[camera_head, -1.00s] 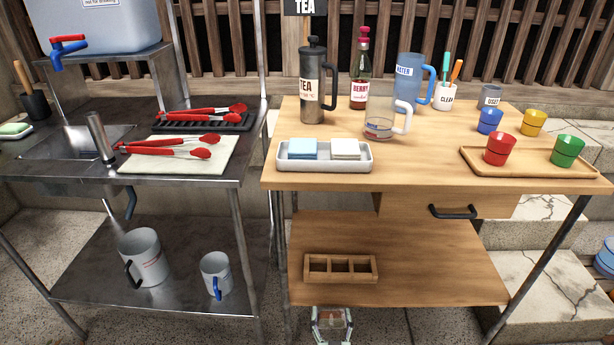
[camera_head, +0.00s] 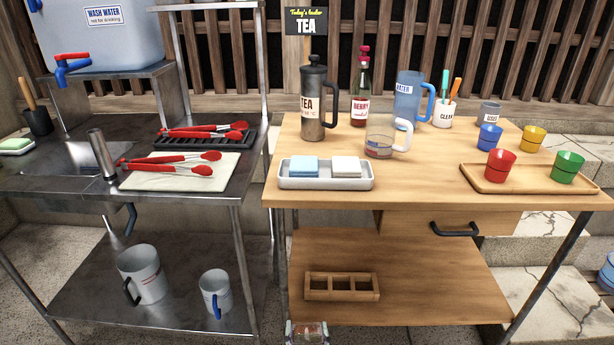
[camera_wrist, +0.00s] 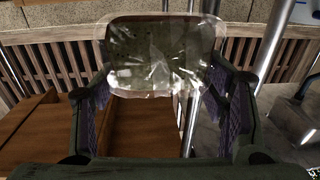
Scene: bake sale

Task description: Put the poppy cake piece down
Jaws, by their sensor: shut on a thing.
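My gripper (camera_head: 307,334) is at the bottom edge of the head view, in front of the lower left corner of the wooden table. It is shut on the poppy cake piece (camera_head: 312,329), which shows only as a small brownish patch between the fingers. In the wrist view the piece (camera_wrist: 158,62) appears as a dark, speckled slab with a clear, shiny wrapping-like layer. The two fingers stand at its left and right sides. No support shows directly under it. Its underside is hidden.
The table's lower shelf (camera_head: 425,295) holds a wooden rack (camera_head: 342,295) with open compartments; the shelf right of it is clear. The tabletop (camera_head: 420,180) carries a white tray (camera_head: 325,185), pitchers, and a wooden tray (camera_head: 530,185) with cups. A metal table (camera_head: 225,190) stands left.

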